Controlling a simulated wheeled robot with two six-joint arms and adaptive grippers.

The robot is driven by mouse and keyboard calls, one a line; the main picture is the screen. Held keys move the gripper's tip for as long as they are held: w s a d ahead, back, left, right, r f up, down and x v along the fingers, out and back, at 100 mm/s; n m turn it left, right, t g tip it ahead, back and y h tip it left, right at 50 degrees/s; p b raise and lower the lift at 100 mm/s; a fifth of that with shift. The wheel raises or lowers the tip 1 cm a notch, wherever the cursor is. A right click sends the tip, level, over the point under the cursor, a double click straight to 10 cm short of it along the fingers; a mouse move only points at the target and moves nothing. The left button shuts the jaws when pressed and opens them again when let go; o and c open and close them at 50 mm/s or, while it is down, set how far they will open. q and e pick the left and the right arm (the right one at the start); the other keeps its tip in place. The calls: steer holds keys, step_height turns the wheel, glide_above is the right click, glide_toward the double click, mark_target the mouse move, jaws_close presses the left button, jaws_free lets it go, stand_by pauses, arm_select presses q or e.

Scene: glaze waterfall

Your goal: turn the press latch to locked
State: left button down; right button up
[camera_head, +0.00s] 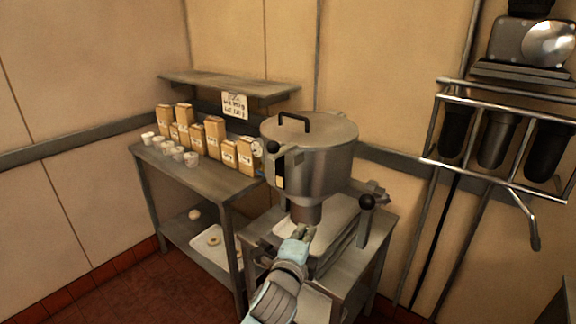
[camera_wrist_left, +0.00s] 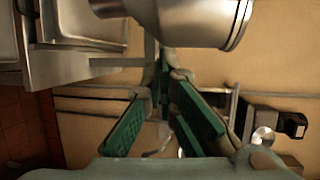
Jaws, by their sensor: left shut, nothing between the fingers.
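A large round metal machine (camera_head: 318,160) with a lid and a black top handle stands on a metal stand right of centre. A lever with a black ball knob (camera_head: 366,202) stands upright at its lower right. A black-ended upright lever (camera_head: 276,160) sits on the left of its body. I cannot tell which one is the press latch. My left gripper (camera_head: 303,233) is shut and empty just below the machine's narrow spout (camera_head: 306,212), left of the ball-knob lever. In the left wrist view, the green-padded fingers (camera_wrist_left: 166,72) are below a metal cylinder (camera_wrist_left: 190,15). My right gripper is out of view.
A metal side table (camera_head: 205,178) holds several paper bags (camera_head: 215,137) and white cups (camera_head: 191,159). A shelf (camera_head: 230,88) with a sign hangs above. A wall rack (camera_head: 500,105) holds dark containers at the right. The floor at lower left is clear.

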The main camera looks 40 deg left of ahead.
mark_target(283, 153)
arm_select(q)
steer(key=s+r+t+y, duration=0.2)
steer(key=s+r, duration=0.2)
steer(key=r, duration=1)
steer(key=w+a+b, duration=0.3)
steer(key=w+a, duration=0.5)
steer(key=shift+a+r+m, duration=0.35)
steer(key=shift+r+m, duration=0.05)
steer(key=shift+r, duration=0.05)
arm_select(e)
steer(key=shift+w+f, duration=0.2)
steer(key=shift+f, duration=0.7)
arm_select(q)
steer(key=shift+d, duration=0.1)
